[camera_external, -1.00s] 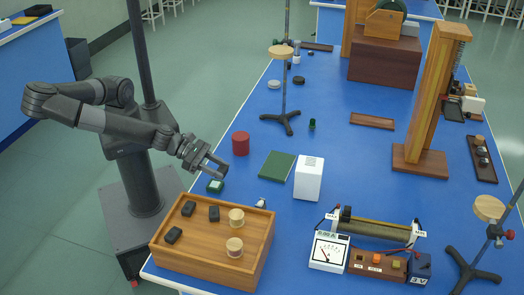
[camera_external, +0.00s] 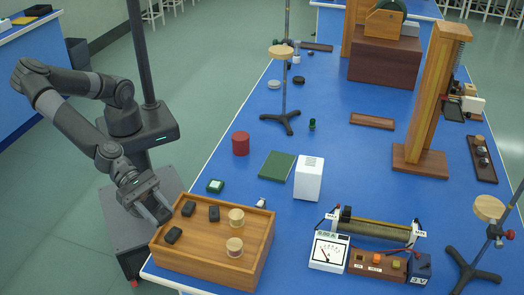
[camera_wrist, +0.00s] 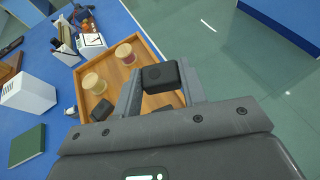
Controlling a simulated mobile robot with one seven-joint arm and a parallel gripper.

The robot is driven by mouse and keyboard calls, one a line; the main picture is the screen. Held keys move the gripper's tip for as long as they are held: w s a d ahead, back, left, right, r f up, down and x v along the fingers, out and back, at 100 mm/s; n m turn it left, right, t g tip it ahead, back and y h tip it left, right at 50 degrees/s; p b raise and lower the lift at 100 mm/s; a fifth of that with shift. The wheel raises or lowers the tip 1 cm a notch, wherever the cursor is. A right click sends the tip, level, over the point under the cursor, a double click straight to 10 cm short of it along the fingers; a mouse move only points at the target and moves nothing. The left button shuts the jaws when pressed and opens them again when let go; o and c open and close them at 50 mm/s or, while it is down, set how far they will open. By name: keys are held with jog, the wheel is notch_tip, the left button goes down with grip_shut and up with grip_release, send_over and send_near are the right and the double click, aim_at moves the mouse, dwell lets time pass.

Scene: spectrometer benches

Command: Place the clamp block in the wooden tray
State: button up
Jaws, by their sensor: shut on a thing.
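The wooden tray (camera_external: 215,272) stands at the near left corner of the blue bench. The clamp block, a small black block (camera_wrist: 161,76), sits between my fingertips in the wrist view. My gripper (camera_external: 164,217) is shut on it, by the tray's left wall in the external view. The tray (camera_wrist: 150,52) shows beneath and beyond my fingers in the wrist view. Whether the held block is over the tray or just outside its wall is hard to tell.
Floor lies left.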

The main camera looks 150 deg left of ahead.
jog(key=shift+w+d+r, duration=0.1)
jog(key=shift+w, duration=0.2)
send_over(207, 245)
notch_tip(207, 245, down, 7)
jog(key=shift+r, duration=0.15)
jog(key=shift+f, duration=2.05)
jog(key=o, duration=1)
jog(key=shift+f, duration=0.1)
jog(key=shift+o, duration=0.2)
jog(key=v, duration=1.2)
jog(key=shift+s, duration=0.1)
